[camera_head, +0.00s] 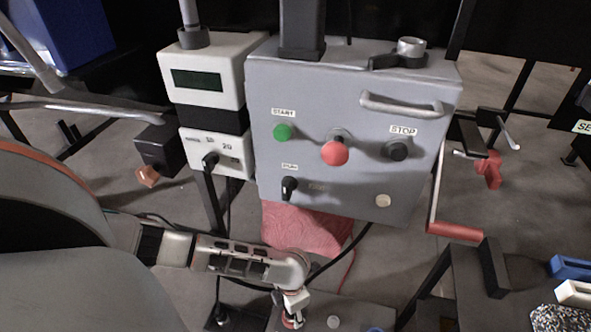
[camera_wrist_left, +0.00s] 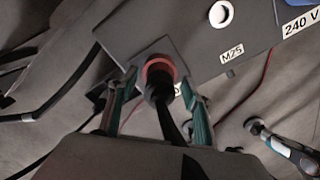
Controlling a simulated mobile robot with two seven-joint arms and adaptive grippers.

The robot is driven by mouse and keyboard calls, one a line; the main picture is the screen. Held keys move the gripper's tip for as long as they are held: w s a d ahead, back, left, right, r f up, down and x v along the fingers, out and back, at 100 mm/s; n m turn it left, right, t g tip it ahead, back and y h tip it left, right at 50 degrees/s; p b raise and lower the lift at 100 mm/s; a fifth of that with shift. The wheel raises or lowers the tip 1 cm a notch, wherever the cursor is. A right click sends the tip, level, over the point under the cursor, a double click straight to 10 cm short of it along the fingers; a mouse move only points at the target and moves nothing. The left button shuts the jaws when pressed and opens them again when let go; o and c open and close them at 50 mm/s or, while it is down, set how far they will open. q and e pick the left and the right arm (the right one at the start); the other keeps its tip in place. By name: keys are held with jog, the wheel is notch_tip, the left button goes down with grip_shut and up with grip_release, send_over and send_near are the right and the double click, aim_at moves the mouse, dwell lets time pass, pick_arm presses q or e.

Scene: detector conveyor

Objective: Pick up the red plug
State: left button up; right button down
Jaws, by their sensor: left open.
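The red plug (camera_wrist_left: 158,72) shows in the left wrist view as a red ring around a black body, with a black cable running down from it. It sits against a grey box (camera_wrist_left: 200,45) labelled M25. My left gripper (camera_wrist_left: 158,92) is open, with one teal finger on each side of the plug. I cannot tell whether the fingers touch it. In the head view my left gripper (camera_head: 292,308) points down at the bottom centre, and the plug is mostly hidden there. My right gripper is not in view.
A grey control panel (camera_head: 350,100) with start and stop buttons stands above my left arm. Beside it is a white display box (camera_head: 202,75). A pink-red bag-like piece (camera_head: 300,228) hangs below the panel. Cables run near the gripper.

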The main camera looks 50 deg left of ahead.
pick_arm(q)
jog(key=shift+w+r, duration=0.1)
jog(key=shift+w, duration=0.05)
jog(key=c, duration=1.3)
